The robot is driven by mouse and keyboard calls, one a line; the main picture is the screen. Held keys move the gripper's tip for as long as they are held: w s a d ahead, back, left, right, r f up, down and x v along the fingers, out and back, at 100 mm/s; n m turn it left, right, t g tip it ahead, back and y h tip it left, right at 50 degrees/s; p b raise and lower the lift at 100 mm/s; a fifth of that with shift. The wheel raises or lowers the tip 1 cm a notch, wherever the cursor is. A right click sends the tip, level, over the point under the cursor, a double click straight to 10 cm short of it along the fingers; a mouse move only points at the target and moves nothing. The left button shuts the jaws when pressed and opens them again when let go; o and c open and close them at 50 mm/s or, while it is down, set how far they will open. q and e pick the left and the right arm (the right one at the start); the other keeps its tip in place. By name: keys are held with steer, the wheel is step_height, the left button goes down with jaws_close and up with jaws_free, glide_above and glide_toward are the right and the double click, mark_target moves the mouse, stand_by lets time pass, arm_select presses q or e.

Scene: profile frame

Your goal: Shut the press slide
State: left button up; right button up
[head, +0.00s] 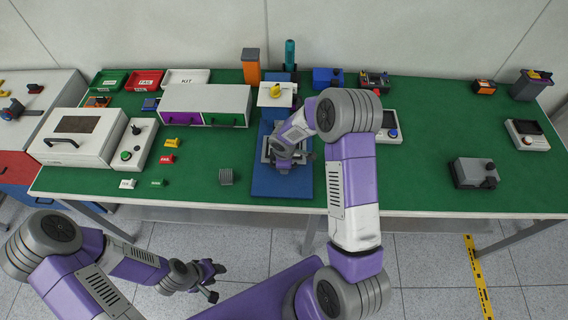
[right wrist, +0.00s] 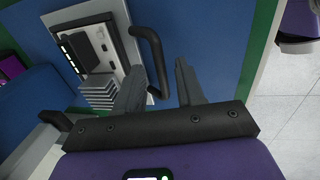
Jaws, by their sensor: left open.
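The press (head: 278,95) stands on a blue base plate (head: 285,187) in the middle of the green table. Its light grey slide plate (right wrist: 97,92) carries a dark block (right wrist: 88,50) and has a black bar handle (right wrist: 152,50) at one edge. My right gripper (right wrist: 160,66) is open over the blue plate, its two fingers on either side of the handle's line. Whether they touch the handle I cannot tell. In the head view my right arm hides much of the slide. My left gripper (head: 208,278) is open and empty, off the table's front edge.
A drawer unit (head: 205,103) stands left of the press, with red, green and white trays (head: 186,78) behind. A dark grey box (head: 474,172) stands far right.

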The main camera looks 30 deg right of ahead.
step_height(320, 180, up, 7)
steer(key=s, duration=0.1)
steer(key=shift+a+r+p, duration=0.2)
steer(key=shift+a+p, duration=0.2)
steer(key=shift+p, duration=0.05)
steer(key=shift+s, duration=0.1)
